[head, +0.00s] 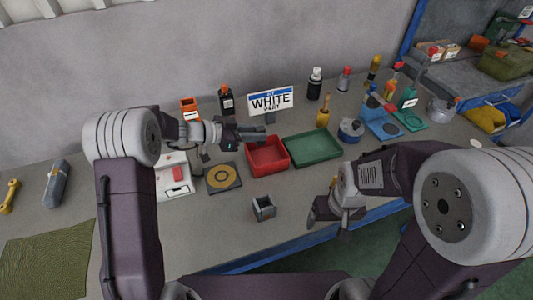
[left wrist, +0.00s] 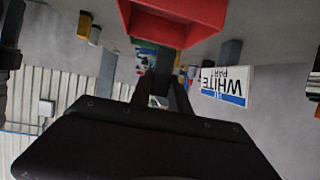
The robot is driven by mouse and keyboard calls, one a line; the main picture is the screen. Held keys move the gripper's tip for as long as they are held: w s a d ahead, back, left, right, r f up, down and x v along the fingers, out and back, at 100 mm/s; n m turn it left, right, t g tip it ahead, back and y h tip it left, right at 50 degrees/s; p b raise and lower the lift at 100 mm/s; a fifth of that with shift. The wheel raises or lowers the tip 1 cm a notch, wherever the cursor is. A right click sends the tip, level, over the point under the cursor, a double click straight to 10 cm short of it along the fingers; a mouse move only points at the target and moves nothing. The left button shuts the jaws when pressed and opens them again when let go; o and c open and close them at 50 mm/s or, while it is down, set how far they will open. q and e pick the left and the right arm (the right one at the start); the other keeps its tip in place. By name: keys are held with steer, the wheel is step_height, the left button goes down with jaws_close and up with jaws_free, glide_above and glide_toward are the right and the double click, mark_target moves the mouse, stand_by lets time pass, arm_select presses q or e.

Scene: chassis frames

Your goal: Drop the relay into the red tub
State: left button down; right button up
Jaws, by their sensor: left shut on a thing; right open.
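The red tub (head: 268,170) stands on the bench near the middle of the head view, beside a green tray. My left gripper (head: 252,133) is above the tub's back left rim, shut on a small dark thing, seemingly the relay. The fingers (left wrist: 163,82) hide most of it in both views. I see no part of it touching the tub. My right gripper (head: 335,213) is open and empty, above the bench's front edge.
The green tray (head: 313,148) is right of the tub. A grey open-topped block (head: 263,207) stands in front. The white part sign (head: 270,101) stands behind, with several bottles along the wall.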

mark_target(258, 143)
arm_select(q)
step_height(258, 143, down, 5)
steer(key=shift+w+d+r+b, duration=0.1)
steer(key=shift+w+d+b, duration=0.05)
steer(key=shift+b, duration=0.3)
steer(key=shift+f, duration=0.25)
steer(key=c, duration=1.1)
jaws_free()
steer(key=shift+c, duration=0.2)
